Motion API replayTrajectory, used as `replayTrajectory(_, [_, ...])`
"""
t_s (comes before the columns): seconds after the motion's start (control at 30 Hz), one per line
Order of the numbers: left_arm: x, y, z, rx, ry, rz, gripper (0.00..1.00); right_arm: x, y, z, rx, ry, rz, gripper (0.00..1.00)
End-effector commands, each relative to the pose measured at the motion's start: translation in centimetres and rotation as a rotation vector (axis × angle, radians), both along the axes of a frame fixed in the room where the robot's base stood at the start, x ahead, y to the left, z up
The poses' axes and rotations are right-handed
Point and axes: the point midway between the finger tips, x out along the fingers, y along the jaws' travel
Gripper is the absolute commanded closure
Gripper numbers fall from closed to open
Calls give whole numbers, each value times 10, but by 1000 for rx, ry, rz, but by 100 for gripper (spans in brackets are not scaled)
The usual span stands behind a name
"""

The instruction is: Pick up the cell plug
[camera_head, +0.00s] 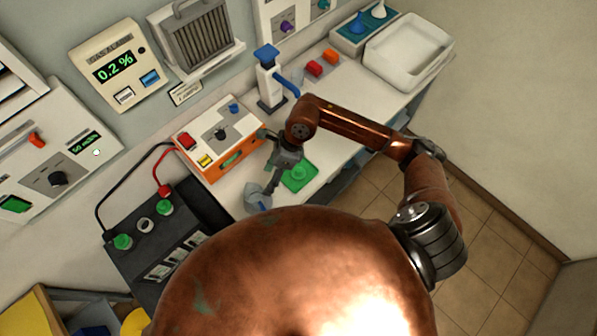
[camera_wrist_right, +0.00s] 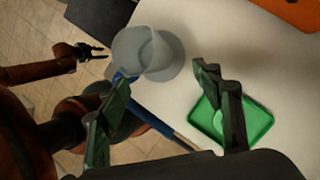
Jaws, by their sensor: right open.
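The cell plug (camera_head: 299,173) looks like a round green cap lying on a green square tray (camera_head: 309,185) on the bench. In the right wrist view the plug (camera_wrist_right: 219,122) is partly hidden behind my right finger, with the green tray (camera_wrist_right: 258,122) around it. My right gripper (camera_head: 267,164) is open and empty, just left of the tray in the head view. Its two fingers stand wide apart in the wrist view (camera_wrist_right: 160,82). My left gripper (camera_wrist_right: 95,52) shows small at the upper left of the wrist view, its fingers apart; the head view does not show it.
A grey jug (camera_head: 256,197) stands close to my right gripper near the bench edge. An orange-and-white box (camera_head: 222,155) is behind it. A black battery (camera_head: 150,262) with green caps is at lower left. A blue-topped stand (camera_head: 268,80) and white basin (camera_head: 405,50) are farther back.

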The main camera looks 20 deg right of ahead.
Motion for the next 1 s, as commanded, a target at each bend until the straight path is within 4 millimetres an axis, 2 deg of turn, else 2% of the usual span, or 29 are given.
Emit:
replayTrajectory(0.03, [0,0,0,0,0,0,72,9,-28,-8,-117,-12,11,41])
replayTrajectory(0.1, [0,0,0,0,0,0,72,16,-62,-14,-252,-16,17,41])
replayTrajectory(0.2, [0,0,0,0,0,0,72,23,-96,-16,-384,-16,17,41])
replayTrajectory(0.3, [0,0,0,0,0,0,72,26,-114,-18,-451,-12,13,41])
replayTrajectory(0.4, [0,0,2,0,0,0,72,26,-119,-25,-470,-9,11,41])
replayTrajectory(0.67, [0,0,8,0,-1,0,72,25,-116,-52,-466,-8,12,41])
replayTrajectory(0.9, [1,0,15,0,-2,0,72,24,-114,-86,-465,-9,11,41])
replayTrajectory(1.0, [1,0,16,0,-2,0,72,24,-113,-93,-465,-11,13,41])
